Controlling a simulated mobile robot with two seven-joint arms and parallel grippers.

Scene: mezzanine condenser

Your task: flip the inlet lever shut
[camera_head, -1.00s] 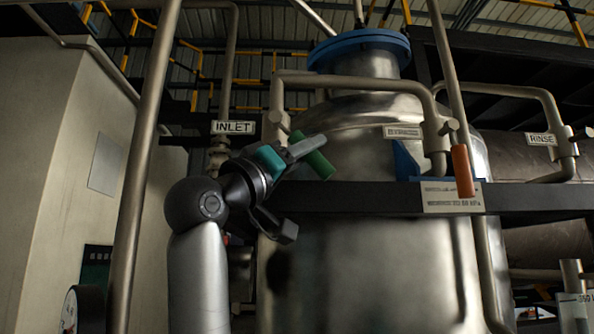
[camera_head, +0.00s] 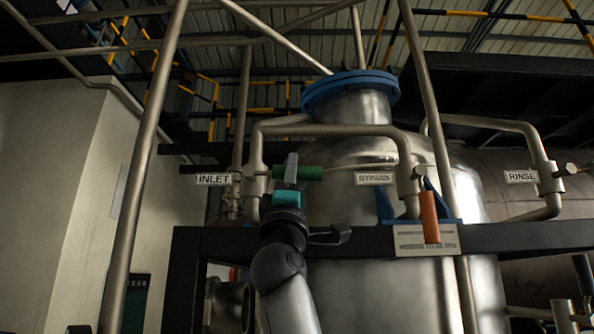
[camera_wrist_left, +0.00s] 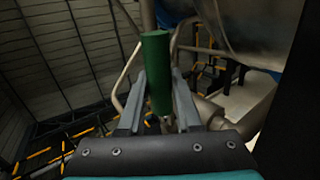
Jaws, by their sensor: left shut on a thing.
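The inlet lever has a green handle (camera_head: 298,173) that lies about level, pointing right from its valve on the pipe (camera_head: 256,178) beside the INLET sign (camera_head: 213,179). My left gripper (camera_head: 291,168) is shut on this handle; its grey finger crosses in front of it. In the left wrist view the green handle (camera_wrist_left: 156,72) stands between the two grey fingers of my left gripper (camera_wrist_left: 158,85). The lever's pivot is largely hidden there. My right gripper is not in view.
An orange lever (camera_head: 429,217) hangs down by the BYPASS sign (camera_head: 374,178). The RINSE sign (camera_head: 521,176) is at the right. A dark beam (camera_head: 530,235) crosses in front of the steel vessel (camera_head: 380,290). An upright pipe (camera_head: 141,170) stands left of my arm.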

